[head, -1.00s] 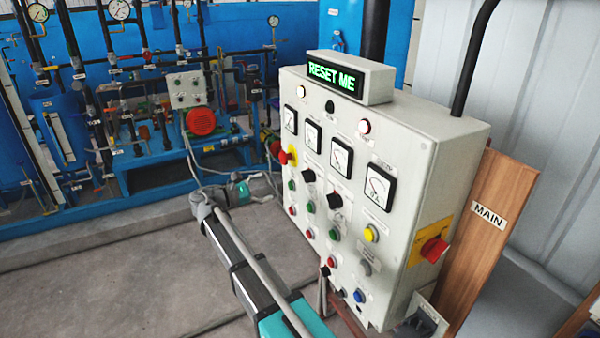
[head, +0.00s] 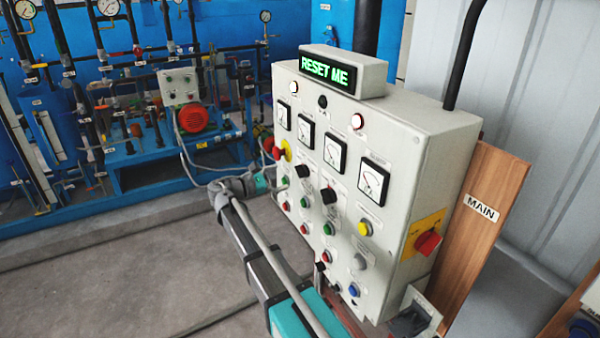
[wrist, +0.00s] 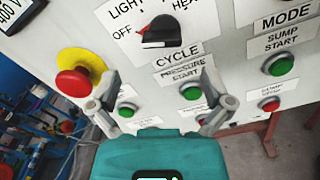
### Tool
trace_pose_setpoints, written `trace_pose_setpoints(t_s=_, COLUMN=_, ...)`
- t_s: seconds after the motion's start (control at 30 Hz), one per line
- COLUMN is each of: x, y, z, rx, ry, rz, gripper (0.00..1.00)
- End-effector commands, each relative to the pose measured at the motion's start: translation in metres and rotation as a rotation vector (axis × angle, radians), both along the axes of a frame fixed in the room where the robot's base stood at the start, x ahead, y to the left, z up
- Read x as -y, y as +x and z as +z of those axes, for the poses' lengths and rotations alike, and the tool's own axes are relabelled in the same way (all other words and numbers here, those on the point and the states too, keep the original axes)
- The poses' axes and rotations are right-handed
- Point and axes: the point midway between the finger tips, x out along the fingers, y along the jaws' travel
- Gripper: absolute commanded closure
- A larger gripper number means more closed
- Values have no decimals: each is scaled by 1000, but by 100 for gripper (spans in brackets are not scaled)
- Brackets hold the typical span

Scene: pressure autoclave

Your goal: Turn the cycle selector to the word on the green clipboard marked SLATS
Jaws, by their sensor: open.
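The cycle selector is a black knob (wrist: 160,35) with a red pointer mark, above the CYCLE label in the wrist view. Its red mark is on the left side, toward the word OFF. LIGHT and a partly cut word starting HEA are above it. In the head view I take the left black knob (head: 302,171) to be the same one. My gripper (wrist: 160,88) is open and empty, its fingers apart, below the knob in the wrist picture. In the head view my gripper (head: 274,187) is at the panel's left side. No green clipboard is visible.
A red mushroom button (wrist: 74,82) on a yellow collar is left of my gripper. Green buttons (wrist: 191,91) are below the label. The grey panel (head: 440,180) carries a RESET ME display (head: 328,69). A wooden MAIN board (head: 485,205) stands to the right.

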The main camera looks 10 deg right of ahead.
Motion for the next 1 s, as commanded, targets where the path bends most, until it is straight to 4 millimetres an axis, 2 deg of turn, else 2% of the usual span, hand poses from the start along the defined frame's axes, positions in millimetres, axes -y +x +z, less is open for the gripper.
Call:
trace_pose_setpoints(t_s=0.2, x=32, y=10, z=0, rx=0, ry=0, rz=-1, gripper=0)
trace_pose_setpoints(t_s=0.4, x=52, y=17, z=0, rx=0, ry=0, rz=0, gripper=0)
trace_pose_setpoints(t_s=0.6, x=60, y=20, z=0, rx=0, ry=0, rz=1, gripper=0)
trace_pose_setpoints(t_s=0.9, x=61, y=20, z=0, rx=0, ry=0, rz=2, gripper=0)
trace_pose_setpoints(t_s=1.0, x=60, y=20, z=0, rx=0, ry=0, rz=2, gripper=17)
